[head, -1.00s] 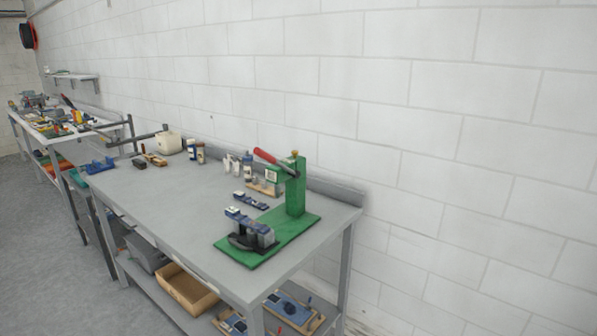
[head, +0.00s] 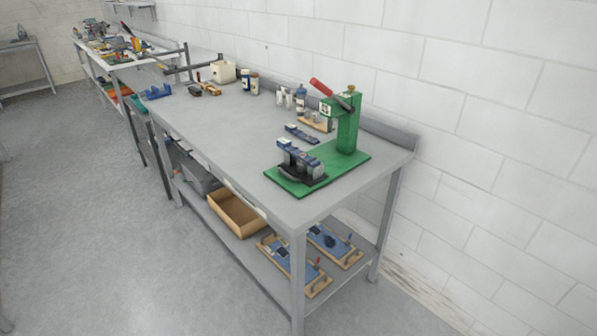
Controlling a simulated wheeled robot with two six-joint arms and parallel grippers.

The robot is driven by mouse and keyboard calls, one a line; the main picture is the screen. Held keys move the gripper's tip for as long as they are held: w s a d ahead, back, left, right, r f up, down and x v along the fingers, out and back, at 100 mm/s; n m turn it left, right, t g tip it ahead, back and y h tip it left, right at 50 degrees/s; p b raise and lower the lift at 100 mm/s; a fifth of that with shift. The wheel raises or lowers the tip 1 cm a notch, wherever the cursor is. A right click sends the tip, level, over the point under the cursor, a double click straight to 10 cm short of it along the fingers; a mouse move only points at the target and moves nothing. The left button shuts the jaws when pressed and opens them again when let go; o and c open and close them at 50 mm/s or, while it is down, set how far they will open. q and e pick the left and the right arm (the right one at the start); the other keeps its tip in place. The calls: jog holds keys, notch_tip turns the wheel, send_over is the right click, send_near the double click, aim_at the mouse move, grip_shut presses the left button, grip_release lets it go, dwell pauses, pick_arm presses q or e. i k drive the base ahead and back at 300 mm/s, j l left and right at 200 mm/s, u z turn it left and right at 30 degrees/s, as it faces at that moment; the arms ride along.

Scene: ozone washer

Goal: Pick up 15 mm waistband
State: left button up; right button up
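I cannot tell which item is the 15 mm waistband. Candidates too small to identify stand on the grey workbench (head: 225,130). A green press (head: 349,130) with a red handle stands at its right end, and a dark-and-blue fixture (head: 300,160) sits on the press's green base. A small dark blue bar (head: 302,134) lies on the bench left of the press post. Two wooden boards with blue tops, one in front (head: 288,262) and one behind (head: 333,240), lie on the lower shelf. Neither of my grippers is in view.
Bottles (head: 287,98) stand near the wall behind the press. A tan open box (head: 236,213) and a grey bin (head: 196,177) are on the lower shelf. A cluttered second bench (head: 115,48) stands farther back. The grey floor (head: 80,220) at the left is clear.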

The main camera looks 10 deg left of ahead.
aim_at(282, 143)
jog(key=z, duration=0.2)
jog(key=i+j+z, duration=0.1)
jog(key=j+z, duration=0.25)
jog(key=i+j+z, duration=0.1)
jog(key=j+z, duration=0.45)
jog(key=z, duration=0.15)
